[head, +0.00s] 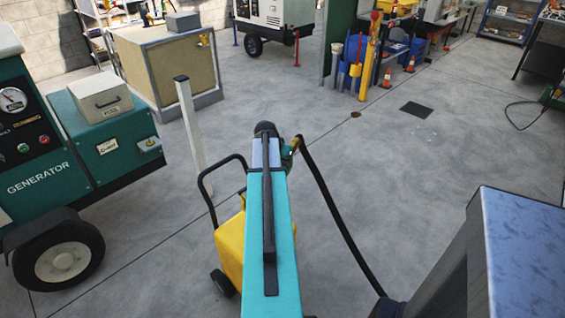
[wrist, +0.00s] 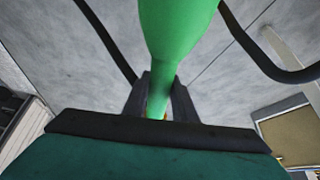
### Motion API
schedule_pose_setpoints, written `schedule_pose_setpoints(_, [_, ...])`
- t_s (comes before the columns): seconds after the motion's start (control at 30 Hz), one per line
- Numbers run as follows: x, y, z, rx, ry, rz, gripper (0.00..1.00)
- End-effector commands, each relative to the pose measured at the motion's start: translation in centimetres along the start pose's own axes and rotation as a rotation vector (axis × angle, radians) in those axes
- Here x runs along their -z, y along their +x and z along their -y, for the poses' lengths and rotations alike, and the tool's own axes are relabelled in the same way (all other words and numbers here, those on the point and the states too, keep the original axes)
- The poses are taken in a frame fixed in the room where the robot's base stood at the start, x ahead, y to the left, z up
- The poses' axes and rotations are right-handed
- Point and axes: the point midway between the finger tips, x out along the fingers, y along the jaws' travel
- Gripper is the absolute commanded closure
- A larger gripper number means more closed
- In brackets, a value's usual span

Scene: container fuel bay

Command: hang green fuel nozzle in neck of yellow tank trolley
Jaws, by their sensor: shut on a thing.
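The yellow tank trolley (head: 229,250) stands on the floor, partly hidden behind my teal arm, with its black handle (head: 207,180) rising at the left. Its neck is hidden from me. The green fuel nozzle (head: 288,158) shows only in part beyond my arm, above and to the right of the trolley. It fills the upper middle of the wrist view (wrist: 178,30). My gripper (wrist: 160,90) is shut on the nozzle, one dark finger on each side. A black hose (head: 334,207) runs from the nozzle to the lower right.
A green generator (head: 50,140) on wheels stands at the left, with a white post (head: 191,135) between it and the trolley. A blue-topped cabinet (head: 525,240) stands at the lower right.

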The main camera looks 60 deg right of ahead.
Motion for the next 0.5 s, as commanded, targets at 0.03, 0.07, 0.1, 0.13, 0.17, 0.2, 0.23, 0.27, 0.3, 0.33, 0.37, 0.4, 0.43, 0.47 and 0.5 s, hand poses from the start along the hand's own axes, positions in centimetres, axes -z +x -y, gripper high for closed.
schedule_pose_setpoints(0.03, [-0.1,0.2,0.0,0.000,0.000,-0.001,1.00])
schedule_pose_setpoints(0.07, [-0.1,0.3,0.0,0.000,0.000,-0.001,1.00])
schedule_pose_setpoints(0.1, [-0.2,0.4,0.0,0.000,0.000,-0.001,1.00])
schedule_pose_setpoints(0.13, [-0.2,0.5,0.0,0.000,0.000,-0.001,1.00])
schedule_pose_setpoints(0.17, [-0.3,0.6,0.0,0.000,0.000,-0.001,1.00])
schedule_pose_setpoints(0.2, [-0.3,0.7,0.0,0.000,0.000,-0.001,1.00])
schedule_pose_setpoints(0.23, [-0.4,0.7,0.0,0.000,0.000,-0.001,1.00])
schedule_pose_setpoints(0.27, [-0.4,0.8,0.0,0.000,0.000,-0.001,1.00])
schedule_pose_setpoints(0.3, [-0.5,0.9,0.0,0.000,0.000,-0.001,1.00])
schedule_pose_setpoints(0.33, [-0.5,1.0,0.0,0.000,0.000,-0.001,1.00])
schedule_pose_setpoints(0.37, [-0.6,1.1,0.0,0.000,0.000,-0.001,1.00])
schedule_pose_setpoints(0.4, [-0.6,1.2,0.0,0.000,0.000,-0.001,1.00])
schedule_pose_setpoints(0.43, [-0.7,1.2,0.0,0.000,0.000,-0.001,1.00])
schedule_pose_setpoints(0.47, [-0.7,1.3,0.0,0.000,0.000,-0.001,1.00])
schedule_pose_setpoints(0.5, [-0.7,1.3,0.0,0.000,0.000,-0.001,1.00])
